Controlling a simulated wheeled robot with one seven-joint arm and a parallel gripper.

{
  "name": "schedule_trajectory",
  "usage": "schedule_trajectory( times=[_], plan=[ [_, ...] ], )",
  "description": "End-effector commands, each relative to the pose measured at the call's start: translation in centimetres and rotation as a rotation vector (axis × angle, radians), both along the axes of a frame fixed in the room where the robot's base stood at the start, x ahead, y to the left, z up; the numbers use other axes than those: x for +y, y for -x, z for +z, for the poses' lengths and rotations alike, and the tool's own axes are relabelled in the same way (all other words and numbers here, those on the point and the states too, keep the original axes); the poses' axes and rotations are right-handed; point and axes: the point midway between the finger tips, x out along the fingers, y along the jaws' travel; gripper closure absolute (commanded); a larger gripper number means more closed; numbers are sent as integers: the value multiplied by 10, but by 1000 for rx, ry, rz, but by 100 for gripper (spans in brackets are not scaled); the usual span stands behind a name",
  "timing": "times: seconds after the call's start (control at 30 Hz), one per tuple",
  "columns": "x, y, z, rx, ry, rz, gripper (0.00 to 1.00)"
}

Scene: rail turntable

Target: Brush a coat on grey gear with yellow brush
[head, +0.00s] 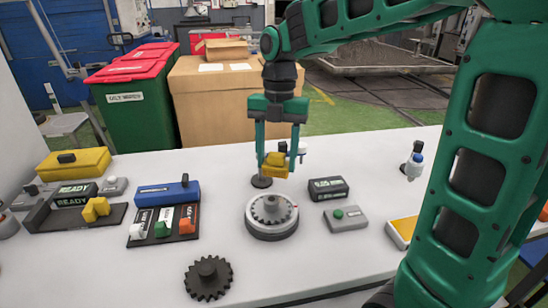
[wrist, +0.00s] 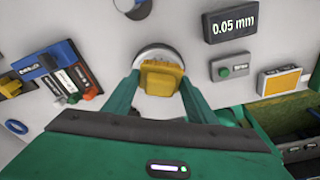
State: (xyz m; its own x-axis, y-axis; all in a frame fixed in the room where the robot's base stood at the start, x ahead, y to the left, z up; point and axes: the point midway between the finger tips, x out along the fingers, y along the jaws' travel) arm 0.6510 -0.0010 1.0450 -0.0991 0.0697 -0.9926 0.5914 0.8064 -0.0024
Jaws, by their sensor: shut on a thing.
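My gripper (head: 277,163) is shut on the yellow brush (head: 276,168) and holds it above the far part of the white table. In the wrist view the yellow brush (wrist: 162,78) sits between the fingers, over the round turntable (wrist: 142,58). The grey gear (head: 271,207) lies flat on the silver turntable (head: 272,232), nearer the front than the brush. The brush appears apart from the gear in the head view. In the wrist view the brush hides most of the turntable, and the gear cannot be made out.
A dark loose gear (head: 208,279) lies at the front left. A rack (head: 164,238) with white, green and orange pieces stands left of the turntable. A display (head: 328,188) reading 0.05 mm and a green-button box (head: 346,218) stand right. A dark round stand (head: 262,182) is behind the turntable.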

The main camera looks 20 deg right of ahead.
Motion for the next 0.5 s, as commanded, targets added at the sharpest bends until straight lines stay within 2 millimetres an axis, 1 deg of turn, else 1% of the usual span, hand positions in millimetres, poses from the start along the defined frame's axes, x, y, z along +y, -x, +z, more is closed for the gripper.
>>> schedule_trajectory(
  times=[0.3,0.5],
  plan=[
    [0,0,-1,0,-1,-2,67],
    [0,0,-12,2,-1,-4,67]
  ],
)
